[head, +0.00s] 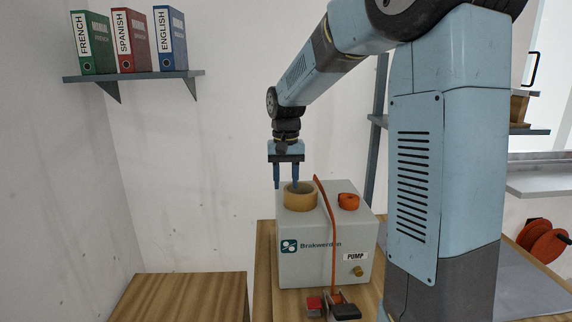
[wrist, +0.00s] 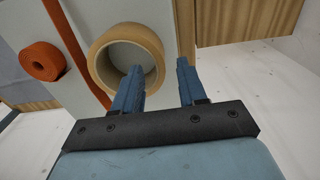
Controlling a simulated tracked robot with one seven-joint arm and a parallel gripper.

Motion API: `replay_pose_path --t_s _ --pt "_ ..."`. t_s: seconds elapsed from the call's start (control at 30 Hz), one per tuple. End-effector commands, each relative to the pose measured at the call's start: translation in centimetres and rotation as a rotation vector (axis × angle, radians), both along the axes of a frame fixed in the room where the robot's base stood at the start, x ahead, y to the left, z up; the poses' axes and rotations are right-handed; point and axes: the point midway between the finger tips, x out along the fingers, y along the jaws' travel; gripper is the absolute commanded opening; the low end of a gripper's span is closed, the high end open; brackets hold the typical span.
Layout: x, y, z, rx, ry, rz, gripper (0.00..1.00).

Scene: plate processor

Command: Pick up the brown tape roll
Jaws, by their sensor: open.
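The brown tape roll (head: 300,197) lies flat on top of the grey pump box (head: 310,261), near its left edge. In the wrist view the tape roll (wrist: 98,64) shows as a tan ring with an open centre. My gripper (head: 286,187) is open and points down at the roll. In the wrist view one blue finger of my gripper (wrist: 158,75) overlaps the roll's near right rim, and the other is outside it to the right. The roll's wall appears to lie near the gap between the fingers. I cannot tell the fingertip height exactly.
An orange roll (head: 348,201) sits on the box right of the tape. An orange strap (head: 329,235) runs over the box between them. A wooden table (head: 184,296) is at the lower left. A shelf (head: 134,76) with three binders hangs on the wall.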

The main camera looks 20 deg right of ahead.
Motion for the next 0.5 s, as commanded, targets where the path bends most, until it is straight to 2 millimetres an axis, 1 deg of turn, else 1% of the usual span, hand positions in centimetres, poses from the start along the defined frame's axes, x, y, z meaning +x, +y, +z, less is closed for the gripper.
replay_pose_path --t_s 0.03,0.2,0.3,0.5 --pt "-0.1 0.0 -0.8 0.0 0.003 0.0 0.41" --pt "0.0 0.0 -3.0 0.0 0.002 0.0 0.41" --pt "-0.1 0.1 -3.8 0.0 0.002 0.0 0.41" --pt "0.0 0.1 -4.4 0.001 0.0 0.0 0.41"
